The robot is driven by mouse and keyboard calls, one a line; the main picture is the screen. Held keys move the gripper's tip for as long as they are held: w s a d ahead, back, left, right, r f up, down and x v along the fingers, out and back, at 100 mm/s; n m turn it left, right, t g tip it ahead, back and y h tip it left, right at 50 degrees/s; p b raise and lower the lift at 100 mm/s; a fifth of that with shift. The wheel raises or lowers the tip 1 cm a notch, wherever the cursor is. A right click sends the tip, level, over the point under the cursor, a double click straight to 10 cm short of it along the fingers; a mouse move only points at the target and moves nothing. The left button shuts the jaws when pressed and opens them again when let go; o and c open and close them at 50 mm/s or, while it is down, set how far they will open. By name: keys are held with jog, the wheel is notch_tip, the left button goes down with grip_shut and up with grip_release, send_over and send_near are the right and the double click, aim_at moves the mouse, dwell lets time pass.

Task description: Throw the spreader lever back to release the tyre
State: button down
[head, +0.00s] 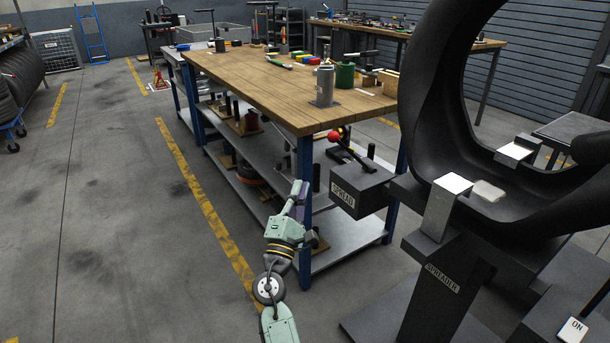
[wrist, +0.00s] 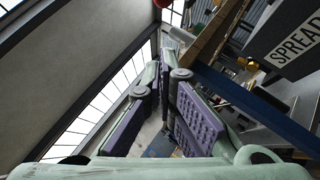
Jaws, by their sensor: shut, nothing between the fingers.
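The spreader lever (head: 350,153) is a dark bar ending in a red ball knob (head: 334,136). It rises from a grey box marked SPREAD (head: 372,192), and its knob leans to the left. The black tyre (head: 436,95) stands on the spreader (head: 445,285), with metal arms (head: 440,205) at its edges. My gripper (head: 298,188) is shut and empty, left of and lower than the knob, apart from it. In the wrist view, my purple-padded fingers (wrist: 168,68) point up, the red knob (wrist: 163,3) is cut off at the top edge, and the box (wrist: 275,45) is at upper right.
A wooden-topped workbench (head: 255,78) with blue legs stands close behind my gripper, holding a grey canister (head: 325,84) and tools. Its lower shelf (head: 345,240) carries parts. A pedestal with an ON label (head: 573,330) is at lower right.

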jog(key=w+d+r+p, duration=0.4)
jog(key=w+r, duration=0.2)
jog(key=w, duration=0.2)
jog(key=shift+w+d+r, duration=0.2)
jog(key=shift+w+d, duration=0.1)
jog(key=shift+r, duration=0.15)
